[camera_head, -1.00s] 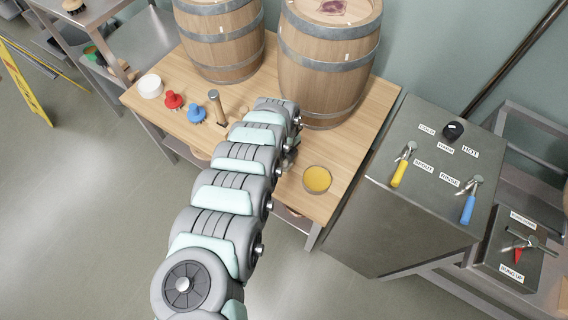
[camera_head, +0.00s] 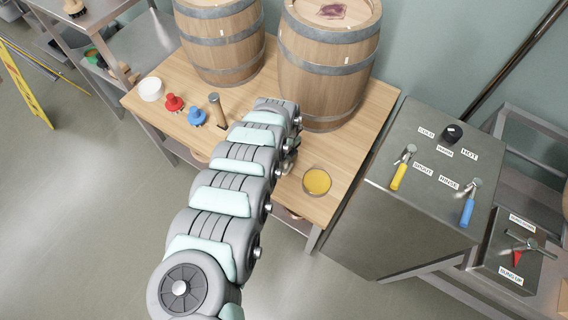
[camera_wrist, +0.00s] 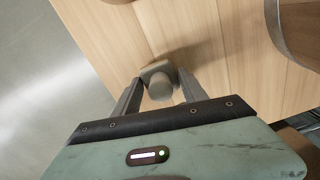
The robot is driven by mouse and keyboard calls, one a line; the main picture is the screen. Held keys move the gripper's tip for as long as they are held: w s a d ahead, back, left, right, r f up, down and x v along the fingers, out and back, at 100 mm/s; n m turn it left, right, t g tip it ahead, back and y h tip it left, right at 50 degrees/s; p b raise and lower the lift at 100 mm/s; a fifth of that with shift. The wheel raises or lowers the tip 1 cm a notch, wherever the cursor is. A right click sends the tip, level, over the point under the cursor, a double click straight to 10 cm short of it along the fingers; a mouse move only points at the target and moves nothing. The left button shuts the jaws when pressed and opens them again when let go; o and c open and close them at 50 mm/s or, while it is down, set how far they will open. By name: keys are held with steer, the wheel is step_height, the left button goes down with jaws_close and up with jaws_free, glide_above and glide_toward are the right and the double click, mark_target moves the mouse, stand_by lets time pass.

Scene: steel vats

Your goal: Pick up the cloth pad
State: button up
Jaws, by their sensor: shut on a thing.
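My gripper (camera_wrist: 155,92) is low over the wooden table, its two fingers closed on the sides of a small grey blocky thing (camera_wrist: 158,78). This thing has a rounded near end and casts a shadow on the boards; I cannot tell for certain that it is the cloth pad. In the head view my arm hides the gripper and what it holds. A dark red patch (camera_head: 332,11) lies on top of the right barrel; I cannot tell whether it is cloth or a stain.
A steel cabinet (camera_head: 410,215) stands right.

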step_height(320, 180, up, 19)
steer(key=p, duration=0.5)
steer(key=shift+p, duration=0.3)
steer(key=o, duration=0.9)
steer(key=c, duration=0.6)
